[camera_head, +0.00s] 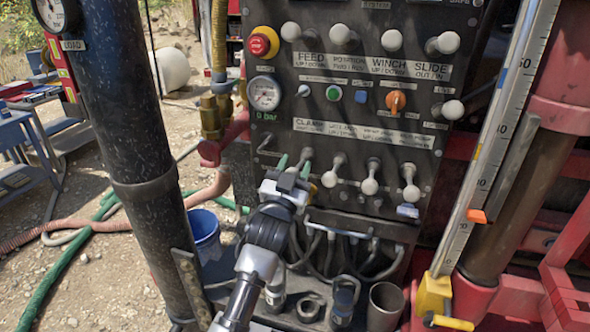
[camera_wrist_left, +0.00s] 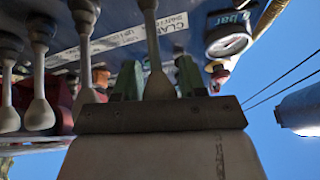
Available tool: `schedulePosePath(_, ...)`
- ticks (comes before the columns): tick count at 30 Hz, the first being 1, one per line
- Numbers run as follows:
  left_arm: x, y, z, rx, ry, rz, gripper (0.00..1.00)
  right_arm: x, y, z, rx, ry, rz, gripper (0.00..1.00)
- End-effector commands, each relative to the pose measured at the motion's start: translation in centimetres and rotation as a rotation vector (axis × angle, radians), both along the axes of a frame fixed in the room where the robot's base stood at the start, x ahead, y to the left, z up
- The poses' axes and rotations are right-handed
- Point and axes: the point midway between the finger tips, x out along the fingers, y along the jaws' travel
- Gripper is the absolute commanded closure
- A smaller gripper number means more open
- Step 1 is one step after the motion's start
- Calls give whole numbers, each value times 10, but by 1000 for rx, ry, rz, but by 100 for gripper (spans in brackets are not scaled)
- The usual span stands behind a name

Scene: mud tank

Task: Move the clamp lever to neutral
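The control panel (camera_head: 340,130) carries a lower row of pale-knobbed levers. The clamp lever (camera_head: 307,155) is the leftmost of these, under the CLAMP label (camera_head: 314,123). Its lower end is hidden by my left gripper (camera_head: 294,168), which has green fingertips. In the left wrist view the clamp lever (camera_wrist_left: 158,84) stands between the two green fingers of my left gripper (camera_wrist_left: 159,78). Narrow gaps seem to show on both sides of it, so the fingers look open around it. My right gripper is in neither view.
Neighbouring levers (camera_head: 333,176) hang close to the right. A pressure gauge (camera_head: 264,93) marked 0 bar and a red button (camera_head: 262,43) sit upper left. Hoses (camera_head: 345,232) loop below.

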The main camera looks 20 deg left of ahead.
Motion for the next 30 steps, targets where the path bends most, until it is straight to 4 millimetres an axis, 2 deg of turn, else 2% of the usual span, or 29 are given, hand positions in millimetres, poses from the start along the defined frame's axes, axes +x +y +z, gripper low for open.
schedulePosePath(1,0,0,0,0,1,0,51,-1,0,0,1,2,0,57)
schedulePosePath(3,0,0,-1,0,3,1,43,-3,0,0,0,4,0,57)
schedulePosePath(11,-1,0,-4,0,7,0,43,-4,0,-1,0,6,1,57)
schedulePosePath(14,-7,1,-8,0,9,1,43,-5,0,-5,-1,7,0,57)
schedulePosePath(24,-66,5,-35,1,8,0,43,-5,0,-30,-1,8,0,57)
schedulePosePath(30,-92,6,-43,0,5,0,43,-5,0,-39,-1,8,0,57)
